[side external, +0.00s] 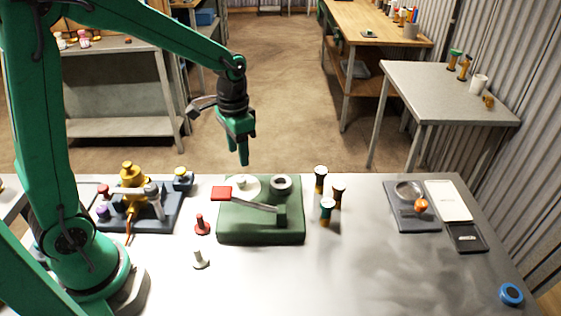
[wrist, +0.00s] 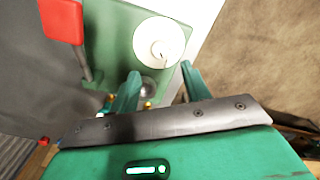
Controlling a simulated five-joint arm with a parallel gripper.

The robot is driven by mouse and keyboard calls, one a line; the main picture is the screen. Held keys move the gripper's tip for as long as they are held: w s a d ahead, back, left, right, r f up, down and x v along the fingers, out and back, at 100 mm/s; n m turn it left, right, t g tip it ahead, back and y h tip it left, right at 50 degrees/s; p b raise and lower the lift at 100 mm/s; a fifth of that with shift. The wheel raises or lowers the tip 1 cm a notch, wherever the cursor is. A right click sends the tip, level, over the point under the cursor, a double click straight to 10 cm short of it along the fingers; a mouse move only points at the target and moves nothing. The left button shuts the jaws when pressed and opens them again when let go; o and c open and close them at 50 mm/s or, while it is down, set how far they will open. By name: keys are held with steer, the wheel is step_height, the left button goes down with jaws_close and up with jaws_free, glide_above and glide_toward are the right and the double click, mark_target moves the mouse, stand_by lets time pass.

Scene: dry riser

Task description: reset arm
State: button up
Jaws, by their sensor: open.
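My gripper (side external: 243,150) hangs from the green arm, above the back edge of the table, over the green block with the red-handled lever. In the wrist view, its two green fingers (wrist: 158,90) are apart with nothing between them. The green block (side external: 260,233) stands on the grey table and bears a white disc (side external: 247,187), a dark ring (side external: 281,184) and a lever with a red handle (side external: 221,193). The wrist view also shows the white disc (wrist: 158,42) and the red handle (wrist: 62,20) beyond the fingers.
A yellow and dark valve assembly (side external: 132,200) stands left of the block. Several brown bottles (side external: 338,196) stand right. A dark tray (side external: 411,212) and a blue round piece (side external: 511,294) lie farther right. The front middle is clear.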

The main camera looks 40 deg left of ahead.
steer(key=s+d+r+n+t, duration=0.1)
steer(key=s+r+t, duration=0.4)
steer(key=s+r, duration=0.6)
steer(key=s+n, duration=0.1)
steer(key=s, duration=0.3)
steer(key=shift+s+r+n+t, duration=0.2)
steer(key=shift+n+t, duration=0.1)
steer(key=shift+n, duration=0.1)
